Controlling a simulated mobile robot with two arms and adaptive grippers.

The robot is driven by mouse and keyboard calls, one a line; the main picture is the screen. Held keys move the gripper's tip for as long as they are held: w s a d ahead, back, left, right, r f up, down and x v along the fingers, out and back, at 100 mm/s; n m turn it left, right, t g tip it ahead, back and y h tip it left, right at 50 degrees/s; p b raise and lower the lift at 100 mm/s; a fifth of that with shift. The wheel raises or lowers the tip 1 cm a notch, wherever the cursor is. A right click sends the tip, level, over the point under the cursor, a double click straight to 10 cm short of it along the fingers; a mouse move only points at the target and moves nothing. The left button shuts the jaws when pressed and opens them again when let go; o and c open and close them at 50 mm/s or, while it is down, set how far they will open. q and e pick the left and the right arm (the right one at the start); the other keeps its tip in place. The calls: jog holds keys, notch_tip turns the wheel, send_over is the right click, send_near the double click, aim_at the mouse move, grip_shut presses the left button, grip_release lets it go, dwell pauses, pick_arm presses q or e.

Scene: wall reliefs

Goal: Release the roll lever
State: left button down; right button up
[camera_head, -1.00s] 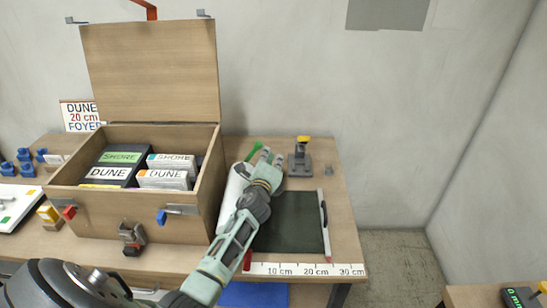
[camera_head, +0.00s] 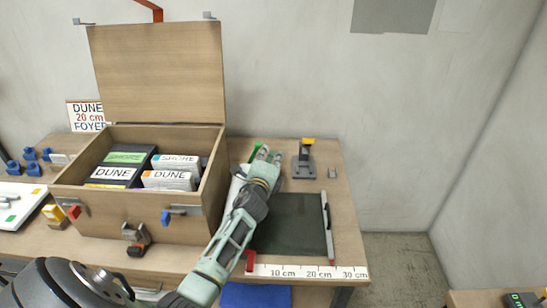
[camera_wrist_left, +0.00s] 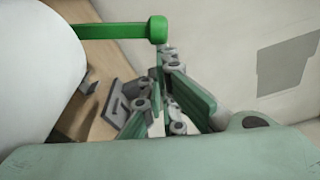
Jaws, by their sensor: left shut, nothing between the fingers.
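The roll lever is a green bar with a round knob (camera_wrist_left: 158,30); in the left wrist view it reaches across from the white roll (camera_wrist_left: 38,65). In the head view only a small green part of the lever (camera_head: 254,150) shows, and the white roll (camera_head: 235,190) is mostly behind my left arm. My left gripper (camera_head: 267,152) is at the lever's free end, shut and empty. In the left wrist view its fingers (camera_wrist_left: 165,90) lie just below the knob; I cannot tell whether they touch it. My right gripper is not in view.
An open wooden box (camera_head: 140,220) with labelled packs stands left of my arm. A dark mat (camera_head: 290,222), a pen-like stick (camera_head: 327,225), a ruler strip (camera_head: 310,272) and a grey stand with a yellow top (camera_head: 304,160) are to the right.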

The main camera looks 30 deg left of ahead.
aim_at(260, 147)
pick_arm(q)
jog(key=shift+s+a+r+n+t, duration=0.15)
jog(key=shift+s+a+r+n, duration=0.3)
jog(key=shift+n, duration=0.35)
jog(key=shift+s+a+r+n+t, duration=0.1)
jog(key=shift+s+a+r+n, duration=0.1)
jog(key=shift+a+r+n, duration=0.5)
jog(key=shift+s+a+r+n+t, duration=0.2)
jog(key=shift+s+a+n, duration=0.2)
jog(key=shift+n, duration=0.5)
jog(key=shift+w, duration=0.15)
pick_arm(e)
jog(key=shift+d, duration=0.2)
